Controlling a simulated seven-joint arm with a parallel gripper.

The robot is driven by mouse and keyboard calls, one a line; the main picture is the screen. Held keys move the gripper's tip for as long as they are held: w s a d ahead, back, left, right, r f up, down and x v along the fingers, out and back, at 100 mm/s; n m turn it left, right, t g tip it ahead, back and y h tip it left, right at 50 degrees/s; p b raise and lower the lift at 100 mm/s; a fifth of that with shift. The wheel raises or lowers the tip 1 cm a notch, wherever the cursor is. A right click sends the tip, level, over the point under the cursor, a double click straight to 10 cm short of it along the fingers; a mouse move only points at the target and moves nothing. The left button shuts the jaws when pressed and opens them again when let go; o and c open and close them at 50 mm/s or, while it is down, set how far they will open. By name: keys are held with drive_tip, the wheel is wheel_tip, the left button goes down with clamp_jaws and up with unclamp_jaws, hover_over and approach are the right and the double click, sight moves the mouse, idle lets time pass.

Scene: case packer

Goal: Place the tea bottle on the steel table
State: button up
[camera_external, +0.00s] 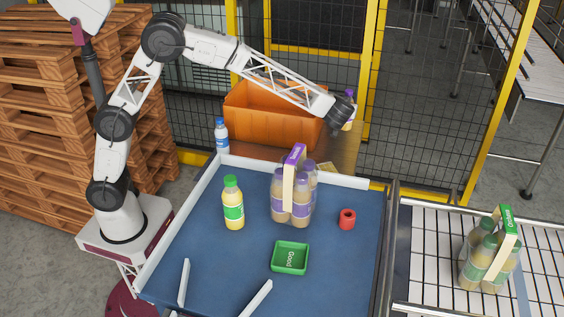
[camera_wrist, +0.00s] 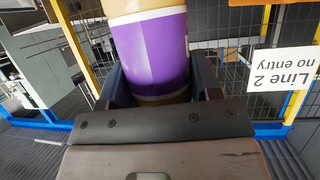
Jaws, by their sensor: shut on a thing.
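My gripper (camera_external: 342,113) is shut on a bottle with a purple label (camera_wrist: 150,50), which I take to be the tea bottle. In the external view, the held bottle (camera_external: 349,94) shows a purple cap, is partly hidden by the gripper and is near the right end of the orange crate. In the wrist view, the jaws (camera_wrist: 160,90) grip it from both sides around the purple label. A brownish, shiny table top (camera_external: 345,150) under the crate may be the steel table. The bottle is held above its right part.
The orange crate (camera_external: 262,125) fills much of that table, with a small water bottle (camera_external: 221,135) to its left. The blue surface (camera_external: 200,262) holds a yellow bottle (camera_external: 233,205), a purple-labelled multipack (camera_external: 278,205), a red ring (camera_external: 347,219) and a green tray (camera_external: 290,257). Fencing (camera_external: 430,150) stands behind.

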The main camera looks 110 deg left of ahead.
drive_tip(key=shift+n+g, duration=0.6)
drive_tip(key=shift+g, duration=0.2)
drive_tip(key=s+a, duration=0.1)
drive_tip(key=s+a+f, duration=0.1)
drive_tip(key=a, duration=0.1)
drive_tip(key=s+a, duration=0.1)
drive_tip(key=shift+s+a+f, duration=0.1)
drive_tip(key=shift+a+f, duration=0.1)
drive_tip(key=shift+f, duration=0.2)
wheel_tip(320, 180, down, 6)
drive_tip(key=shift+f, duration=0.1)
drive_tip(key=shift+f, duration=1.85)
drive_tip(key=shift+f, duration=0.15)
drive_tip(key=o, duration=1.1)
